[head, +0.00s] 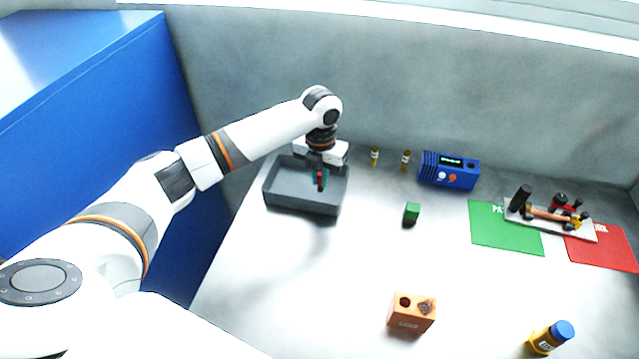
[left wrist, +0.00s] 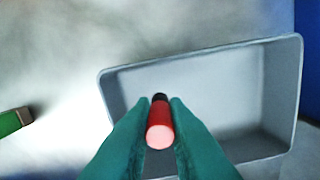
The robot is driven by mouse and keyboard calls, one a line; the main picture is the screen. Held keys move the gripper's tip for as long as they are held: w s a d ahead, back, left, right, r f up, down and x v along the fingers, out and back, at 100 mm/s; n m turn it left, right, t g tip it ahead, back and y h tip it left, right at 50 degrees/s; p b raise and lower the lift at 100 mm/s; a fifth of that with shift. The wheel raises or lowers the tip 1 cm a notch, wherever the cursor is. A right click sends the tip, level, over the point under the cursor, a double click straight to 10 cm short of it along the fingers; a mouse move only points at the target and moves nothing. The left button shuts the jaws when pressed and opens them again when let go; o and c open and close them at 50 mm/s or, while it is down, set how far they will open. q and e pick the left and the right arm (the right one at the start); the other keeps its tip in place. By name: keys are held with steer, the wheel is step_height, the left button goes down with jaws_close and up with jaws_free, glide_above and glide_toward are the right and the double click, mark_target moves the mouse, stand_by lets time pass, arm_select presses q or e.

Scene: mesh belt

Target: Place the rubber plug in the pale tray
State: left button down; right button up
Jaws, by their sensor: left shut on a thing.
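My left gripper (head: 320,184) is shut on a red cylindrical plug with a dark far end, over the grey open tray (head: 300,205). In the left wrist view the red plug (left wrist: 160,130) sits between the two teal fingers (left wrist: 160,125). The tray (left wrist: 283,100) lies beneath it there, and its visible floor is empty. The plug appears above the tray floor; its exact height is hard to tell. A flat pale tray (head: 589,232) with several small items stands at the right. My right gripper is not in view.
A green cube (head: 411,213), an orange block with two dark holes (head: 410,313) and a blue-capped bottle (head: 549,338) stand on the white table. A blue device (head: 449,170) and two small vials (head: 374,156) are at the back. Green (head: 505,238) and red (head: 606,252) mats lie right.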

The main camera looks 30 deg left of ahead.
mark_target(320, 191)
arm_select(q)
step_height(320, 191, down, 3)
steer(key=shift+f+p, duration=0.15)
steer(key=shift+p, duration=0.15)
steer(key=shift+f, duration=0.25)
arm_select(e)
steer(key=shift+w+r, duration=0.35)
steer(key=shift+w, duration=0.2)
arm_select(q)
steer(key=shift+f, duration=0.2)
steer(key=c, duration=1.4)
jaws_free()
steer(key=shift+r, duration=0.1)
step_height(320, 191, up, 12)
steer(key=shift+r+b, duration=0.15)
steer(key=shift+b, duration=0.65)
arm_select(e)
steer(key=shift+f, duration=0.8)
